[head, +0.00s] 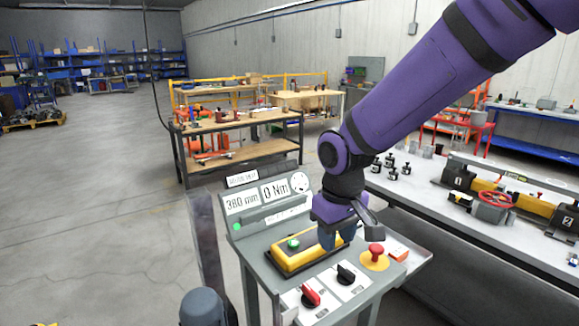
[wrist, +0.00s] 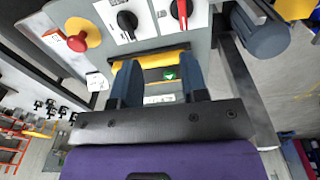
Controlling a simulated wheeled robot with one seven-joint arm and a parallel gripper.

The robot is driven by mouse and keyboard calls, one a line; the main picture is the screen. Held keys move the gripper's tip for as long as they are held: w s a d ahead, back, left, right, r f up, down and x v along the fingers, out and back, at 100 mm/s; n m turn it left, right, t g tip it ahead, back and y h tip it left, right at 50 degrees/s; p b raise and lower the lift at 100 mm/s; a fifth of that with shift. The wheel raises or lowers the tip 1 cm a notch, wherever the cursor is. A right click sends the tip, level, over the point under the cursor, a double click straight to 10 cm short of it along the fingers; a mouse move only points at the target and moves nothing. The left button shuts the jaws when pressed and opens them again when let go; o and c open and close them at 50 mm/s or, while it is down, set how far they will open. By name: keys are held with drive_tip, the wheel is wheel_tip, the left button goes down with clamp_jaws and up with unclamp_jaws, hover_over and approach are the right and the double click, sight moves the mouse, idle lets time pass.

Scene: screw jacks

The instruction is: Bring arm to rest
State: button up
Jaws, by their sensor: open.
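My purple arm reaches down from the upper right in the head view. My gripper (head: 337,236) is just over the yellow pendant box (head: 300,254) on the control console (head: 262,237). In the wrist view the two blue-grey fingers of my gripper (wrist: 157,82) stand apart, with the yellow box (wrist: 160,58) and its green arrow button (wrist: 169,76) seen between and beyond them. Nothing is held between the fingers. Whether the fingertips touch the box cannot be told. The green button (head: 293,243) also shows in the head view, left of the gripper.
Close to the gripper are a red mushroom button (head: 376,250), a black knob (head: 346,273) and a red knob (head: 310,295). A workbench (head: 430,207) with a red handwheel (head: 495,199) stands at right. A shelf table (head: 240,148) stands behind. Floor at left is open.

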drive_tip(key=s+d+r+m+t, duration=0.25)
drive_tip(key=s+d+r, duration=0.45)
drive_tip(key=d+r, duration=0.5)
drive_tip(key=s+d+r+m+t, duration=0.2)
drive_tip(key=s+d+m, duration=0.1)
drive_tip(key=s+d, duration=0.5)
drive_tip(key=s, duration=0.2)
drive_tip(key=shift+s+d+r+m, duration=0.3)
drive_tip(key=shift+s+m, duration=0.05)
